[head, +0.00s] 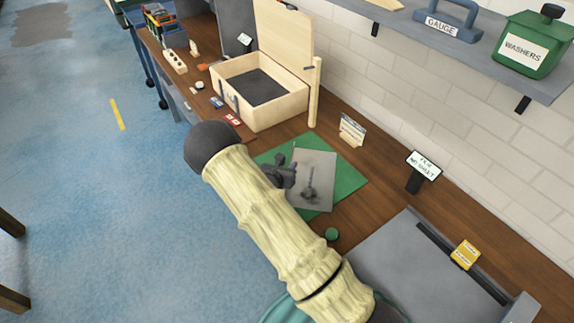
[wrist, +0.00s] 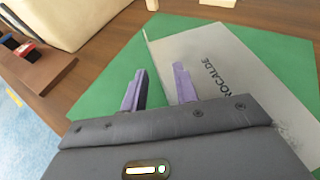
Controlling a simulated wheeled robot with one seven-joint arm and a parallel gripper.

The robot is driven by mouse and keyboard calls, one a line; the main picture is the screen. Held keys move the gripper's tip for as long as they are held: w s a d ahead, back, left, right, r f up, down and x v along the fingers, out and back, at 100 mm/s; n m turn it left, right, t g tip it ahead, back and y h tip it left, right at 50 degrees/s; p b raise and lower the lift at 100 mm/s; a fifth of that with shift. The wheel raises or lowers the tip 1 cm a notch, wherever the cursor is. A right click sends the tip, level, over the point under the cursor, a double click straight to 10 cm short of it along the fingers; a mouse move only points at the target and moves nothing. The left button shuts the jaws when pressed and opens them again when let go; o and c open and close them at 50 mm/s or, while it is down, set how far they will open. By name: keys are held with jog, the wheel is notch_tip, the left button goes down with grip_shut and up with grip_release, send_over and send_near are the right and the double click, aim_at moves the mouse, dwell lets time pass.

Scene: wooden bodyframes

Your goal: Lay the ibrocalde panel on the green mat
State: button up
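The grey ibrocalde panel (head: 318,165) lies over the green mat (head: 350,181), with mat showing on several sides. In the wrist view the panel (wrist: 235,70) shows part of its name, "ROCALDE", and a dark smudged picture. The mat (wrist: 100,100) shows to its left and beyond it. My gripper (head: 287,172) is at the panel's left edge. In the wrist view its two fingers (wrist: 159,82) stand apart, one over the mat and one over the panel, with the edge between them. I cannot tell whether the panel lies fully flat; its near part is hidden.
A small sign (head: 352,130) stands behind the mat, and a "no sheet" sign (head: 423,165) to the right. A green disc (head: 332,234) and a grey tray (head: 410,262) are nearer.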

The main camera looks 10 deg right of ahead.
jog(key=b+v, duration=0.1)
jog(key=v, duration=1)
jog(key=shift+r, duration=0.1)
jog(key=s+d+r+m+g, duration=0.5)
jog(key=s+d+m+g, duration=0.5)
jog(key=s+m, duration=0.4)
jog(key=s+a+r+m+y, duration=0.2)
jog(key=r+m+y, duration=0.2)
jog(key=m, duration=0.3)
jog(key=s+a+r+m+t+y, duration=0.1)
jog(key=s+r+m+y, duration=0.2)
jog(key=m, duration=0.5)
jog(key=shift+s+a+r+m+y, duration=0.3)
jog(key=shift+s+a+r+y, duration=0.1)
jog(key=shift+r+y, duration=0.15)
jog(key=shift+f, duration=0.1)
